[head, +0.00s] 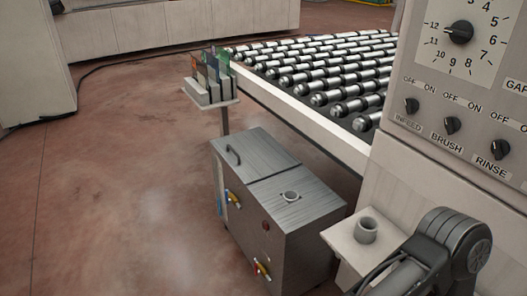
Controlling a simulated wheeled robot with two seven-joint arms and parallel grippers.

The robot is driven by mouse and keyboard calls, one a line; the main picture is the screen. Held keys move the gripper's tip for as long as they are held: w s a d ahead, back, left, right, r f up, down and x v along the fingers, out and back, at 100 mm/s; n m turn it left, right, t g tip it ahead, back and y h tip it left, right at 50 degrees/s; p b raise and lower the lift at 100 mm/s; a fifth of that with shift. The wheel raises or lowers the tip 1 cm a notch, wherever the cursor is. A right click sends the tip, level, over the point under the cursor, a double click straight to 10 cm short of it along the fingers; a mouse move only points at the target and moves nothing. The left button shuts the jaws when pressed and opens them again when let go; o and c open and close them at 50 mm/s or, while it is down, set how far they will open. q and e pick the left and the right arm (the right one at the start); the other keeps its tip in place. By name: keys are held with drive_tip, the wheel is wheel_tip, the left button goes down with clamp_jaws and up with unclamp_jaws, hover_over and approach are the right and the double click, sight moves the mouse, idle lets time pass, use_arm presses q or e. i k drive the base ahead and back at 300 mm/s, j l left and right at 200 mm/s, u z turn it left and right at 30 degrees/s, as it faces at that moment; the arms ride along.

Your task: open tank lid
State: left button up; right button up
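The tank (298,235) is a brushed-metal box standing on the floor in the middle of the head view. Its lid (254,154) lies flat on the far-left part of the top and looks shut. A dark bar handle (233,153) sits near the lid's left edge. Part of my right arm shows at the lower right, in front of the machine. Neither gripper is in view.
A roller conveyor (262,92) runs behind the tank. The control panel (459,110) with dial and knobs stands at the right. A shelf (345,244) with a grey cup (366,229) juts out near my arm. A small stand (211,101) holds colored pieces. Floor left of the tank is clear.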

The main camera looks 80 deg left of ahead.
sight(253, 155)
drive_tip(key=i+u, duration=0.1)
drive_tip(key=i, duration=0.25)
drive_tip(key=u, duration=2.8)
